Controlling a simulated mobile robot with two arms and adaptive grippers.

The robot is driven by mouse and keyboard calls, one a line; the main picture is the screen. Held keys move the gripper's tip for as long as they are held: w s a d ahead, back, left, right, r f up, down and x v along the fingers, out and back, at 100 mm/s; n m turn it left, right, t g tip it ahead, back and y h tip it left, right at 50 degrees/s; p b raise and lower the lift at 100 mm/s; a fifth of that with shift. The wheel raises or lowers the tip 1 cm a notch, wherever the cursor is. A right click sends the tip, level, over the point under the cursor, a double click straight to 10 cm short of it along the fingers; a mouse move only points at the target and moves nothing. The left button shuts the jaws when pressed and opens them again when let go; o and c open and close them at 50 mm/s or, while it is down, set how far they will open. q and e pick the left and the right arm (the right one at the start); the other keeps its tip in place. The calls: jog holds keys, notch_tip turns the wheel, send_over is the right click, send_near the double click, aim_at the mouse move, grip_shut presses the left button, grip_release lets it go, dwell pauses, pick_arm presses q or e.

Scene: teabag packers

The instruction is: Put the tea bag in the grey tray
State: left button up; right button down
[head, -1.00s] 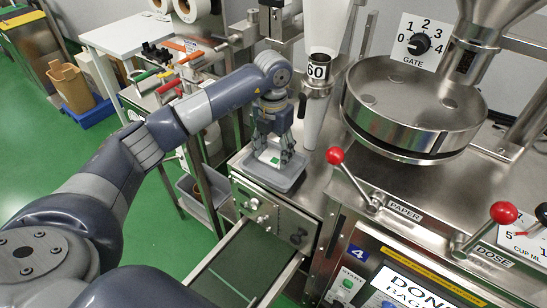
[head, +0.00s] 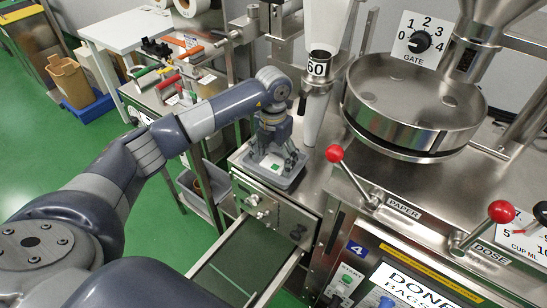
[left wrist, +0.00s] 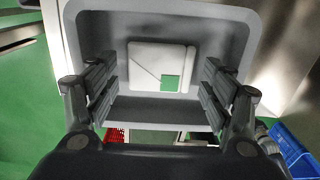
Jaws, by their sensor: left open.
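The tea bag (head: 270,164) is a flat white packet with a green tag. It lies on the floor of the grey tray (head: 286,184), which stands on the metal machine top. In the left wrist view, the tea bag (left wrist: 145,58) is inside the walls of the tray (left wrist: 247,35). My left gripper (head: 274,157) is over the tray, pointing down. In the left wrist view, the left gripper (left wrist: 158,78) is open, its fingers on either side of the tea bag with gaps between. My right gripper is not in view.
Red-knobbed levers (head: 334,153) and a round steel hopper (head: 415,110) stand to the right. A clear tube (head: 319,110) rises close behind the tray. A lower grey bin (head: 200,186) is at left.

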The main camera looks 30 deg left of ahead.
aim_at(273, 163)
pick_arm(q)
jog(key=shift+r, duration=0.3)
notch_tip(273, 163, up, 12)
jog(key=b, duration=0.3)
jog(key=shift+f, duration=0.15)
jog(key=shift+f, duration=0.1)
